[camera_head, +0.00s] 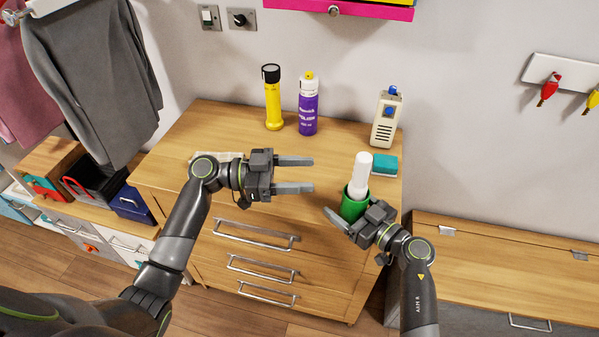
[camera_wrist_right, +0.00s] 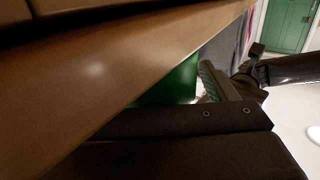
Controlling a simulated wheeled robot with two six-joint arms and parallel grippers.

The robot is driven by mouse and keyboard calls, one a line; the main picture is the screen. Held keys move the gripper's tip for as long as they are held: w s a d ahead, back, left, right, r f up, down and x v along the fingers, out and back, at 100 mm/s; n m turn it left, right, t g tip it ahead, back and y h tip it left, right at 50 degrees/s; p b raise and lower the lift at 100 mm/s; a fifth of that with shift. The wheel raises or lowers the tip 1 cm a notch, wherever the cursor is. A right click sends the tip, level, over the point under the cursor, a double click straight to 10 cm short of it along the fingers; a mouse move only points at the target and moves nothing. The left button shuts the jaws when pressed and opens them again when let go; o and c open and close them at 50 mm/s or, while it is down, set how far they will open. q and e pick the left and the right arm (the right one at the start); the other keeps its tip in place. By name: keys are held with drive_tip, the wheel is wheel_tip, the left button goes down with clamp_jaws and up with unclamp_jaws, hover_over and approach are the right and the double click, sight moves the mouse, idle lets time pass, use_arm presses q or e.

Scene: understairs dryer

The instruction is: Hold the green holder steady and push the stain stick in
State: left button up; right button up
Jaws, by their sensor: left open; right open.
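The green holder (camera_head: 352,207) stands near the front right of the wooden dresser top. The white stain stick (camera_head: 360,173) stands in its top, near upright, with much of its length showing above the rim. My right gripper (camera_head: 352,217) is open, low at the holder's front, with one finger to its left; I cannot tell whether it touches. The holder also shows as a green patch in the right wrist view (camera_wrist_right: 178,84), partly hidden. My left gripper (camera_head: 312,174) is open and empty, left of the stick, with fingers pointing right.
A teal sponge block (camera_head: 385,165) lies just behind the holder. A pale handheld device (camera_head: 386,119), a purple can (camera_head: 308,108) and a yellow flashlight (camera_head: 273,102) stand at the back. The dresser top (camera_head: 215,120) is mostly clear at left. Clothes (camera_head: 95,75) hang at left.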

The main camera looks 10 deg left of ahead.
drive_tip(key=shift+d, duration=0.1)
drive_tip(key=f+v, duration=0.1)
drive_tip(key=v, duration=1.1)
use_arm(q)
drive_tip(key=b+v, duration=0.4)
drive_tip(key=v, duration=0.5)
use_arm(e)
wheel_tip(320, 180, down, 4)
drive_tip(key=shift+s+r, duration=0.1)
drive_tip(key=shift+s, duration=0.1)
use_arm(q)
drive_tip(key=shift+s+r, duration=0.15)
wheel_tip(320, 180, up, 3)
drive_tip(key=p, duration=0.2)
drive_tip(key=shift+p, duration=0.3)
use_arm(e)
drive_tip(key=v, duration=0.8)
drive_tip(key=shift+d, duration=0.4)
use_arm(q)
drive_tip(key=shift+d, duration=0.1)
use_arm(e)
drive_tip(key=shift+r, duration=0.1)
